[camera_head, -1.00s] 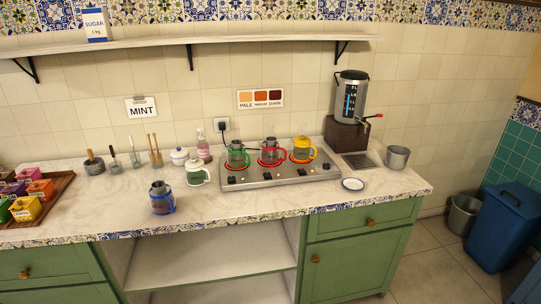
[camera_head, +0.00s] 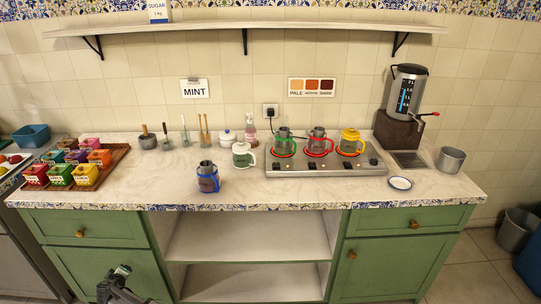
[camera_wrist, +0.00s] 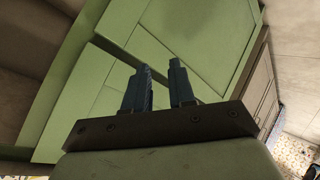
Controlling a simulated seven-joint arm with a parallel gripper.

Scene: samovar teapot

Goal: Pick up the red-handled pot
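The red-handled pot (camera_head: 318,141) is a grey metal pot with a red handle on its right side. It stands upright on the middle burner of the grey stove (camera_head: 325,168), with a red ring at its base. A green-handled pot (camera_head: 284,142) stands to its left and a yellow pot (camera_head: 350,142) to its right. My gripper (camera_head: 122,271) is low in front of the green cabinets at the lower left, far from the pot. In the wrist view its two dark fingers (camera_wrist: 160,75) are apart with nothing between them.
A blue-handled pot (camera_head: 208,177) and a white jar with a green handle (camera_head: 243,155) stand left of the stove. A white saucer (camera_head: 400,183) lies to its right, near a samovar (camera_head: 404,105) and a metal cup (camera_head: 450,160). The counter's front middle (camera_head: 290,192) is clear.

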